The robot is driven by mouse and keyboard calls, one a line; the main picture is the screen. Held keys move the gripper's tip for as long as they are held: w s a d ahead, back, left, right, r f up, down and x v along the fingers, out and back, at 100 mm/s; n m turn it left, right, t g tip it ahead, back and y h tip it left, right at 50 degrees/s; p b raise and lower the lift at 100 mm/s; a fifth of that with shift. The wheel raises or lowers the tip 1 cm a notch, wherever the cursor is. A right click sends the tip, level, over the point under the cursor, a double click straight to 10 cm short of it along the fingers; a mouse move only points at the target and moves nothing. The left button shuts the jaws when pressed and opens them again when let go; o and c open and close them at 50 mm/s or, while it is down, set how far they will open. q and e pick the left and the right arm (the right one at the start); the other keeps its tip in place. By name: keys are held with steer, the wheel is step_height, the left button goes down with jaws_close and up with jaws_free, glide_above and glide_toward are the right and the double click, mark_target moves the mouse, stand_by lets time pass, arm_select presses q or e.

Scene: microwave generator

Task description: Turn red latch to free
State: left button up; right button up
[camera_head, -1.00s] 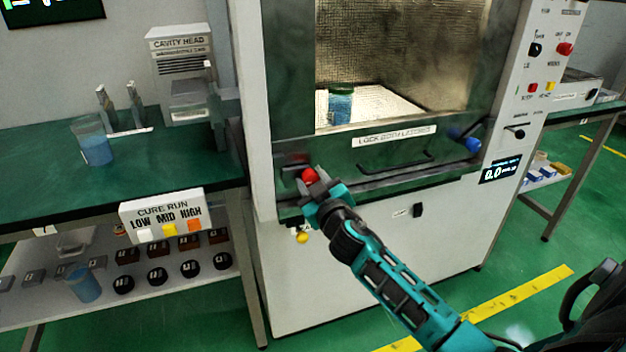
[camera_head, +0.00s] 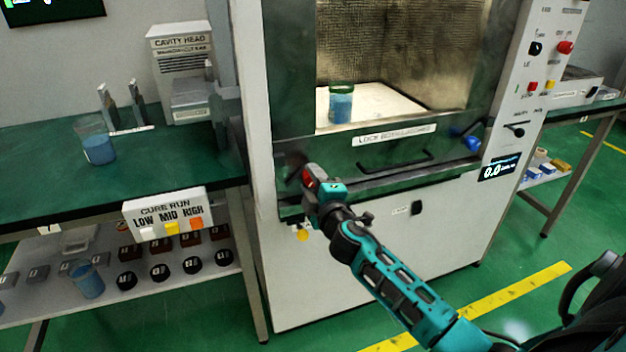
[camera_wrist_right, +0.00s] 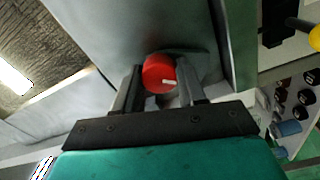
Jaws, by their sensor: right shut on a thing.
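The red latch (camera_head: 309,177) is a round red knob at the lower left of the microwave cabinet's front, mostly hidden by my right gripper in the head view. My right gripper (camera_head: 308,182) is at the latch, its fingers on either side of it. In the right wrist view the red latch (camera_wrist_right: 160,73) with a short white mark sits between the two dark fingers of my right gripper (camera_wrist_right: 162,90), which is shut on it. The blue latch (camera_head: 471,143) is at the right end of the same panel. My left gripper is not in view.
A dark handle bar (camera_head: 395,162) crosses the panel right of the red latch. A yellow knob (camera_head: 303,235) is just below my gripper. A green bench (camera_head: 40,180) with a beaker (camera_head: 97,145) stands left. A jar (camera_head: 341,103) is inside the chamber.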

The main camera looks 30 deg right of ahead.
steer(key=shift+n, duration=0.5)
steer(key=o, duration=1.1)
steer(key=shift+c, duration=0.2)
steer(key=v, duration=1.3)
steer(key=shift+d, duration=0.1)
